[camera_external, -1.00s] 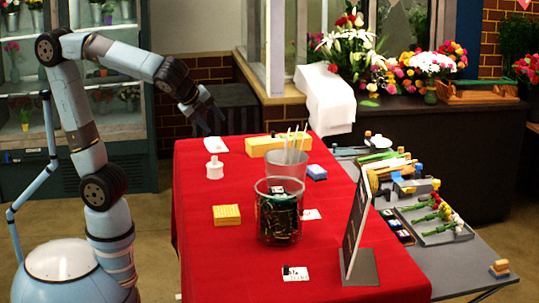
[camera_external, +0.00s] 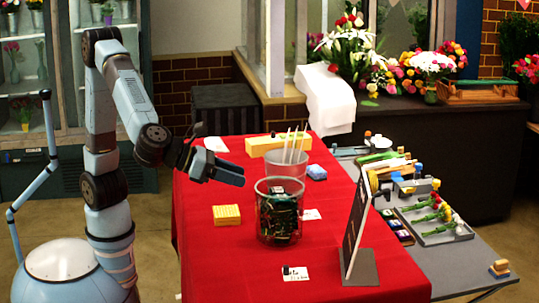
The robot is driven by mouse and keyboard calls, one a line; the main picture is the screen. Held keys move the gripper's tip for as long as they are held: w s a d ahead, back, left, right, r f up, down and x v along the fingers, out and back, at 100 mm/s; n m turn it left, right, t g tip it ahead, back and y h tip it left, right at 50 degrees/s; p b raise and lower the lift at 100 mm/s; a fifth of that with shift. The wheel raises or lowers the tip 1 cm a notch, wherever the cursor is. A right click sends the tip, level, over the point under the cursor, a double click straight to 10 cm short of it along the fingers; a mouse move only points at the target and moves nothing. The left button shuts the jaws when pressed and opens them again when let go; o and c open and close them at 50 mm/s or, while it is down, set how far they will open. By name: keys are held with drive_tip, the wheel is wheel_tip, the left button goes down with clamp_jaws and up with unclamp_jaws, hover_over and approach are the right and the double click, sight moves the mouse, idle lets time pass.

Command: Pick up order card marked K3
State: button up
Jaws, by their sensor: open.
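Several white cards lie on the red table. One card (camera_external: 297,275) is near the front edge, with dark marks and a small black piece on it. Another card (camera_external: 312,214) lies just right of the glass container. The markings are too small to read, so I cannot tell which is K3. My gripper (camera_external: 241,175) is open and empty above the table's left part, apart from all the cards.
A glass container (camera_external: 278,228) with dark contents stands mid-table, before a bucket with white sticks (camera_external: 286,162). A dark upright board (camera_external: 355,235) stands at the right. A yellow block (camera_external: 227,215) lies left. The front-left cloth (camera_external: 220,265) is clear.

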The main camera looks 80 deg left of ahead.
approach(285, 266)
drive_tip(key=shift+m, duration=0.3)
drive_tip(key=x, duration=0.4)
drive_tip(key=shift+w+d+r, duration=0.1)
drive_tip(key=shift+d, duration=0.05)
drive_tip(key=shift+x, duration=2.65)
drive_tip(key=shift+c, duration=0.4)
clamp_jaws()
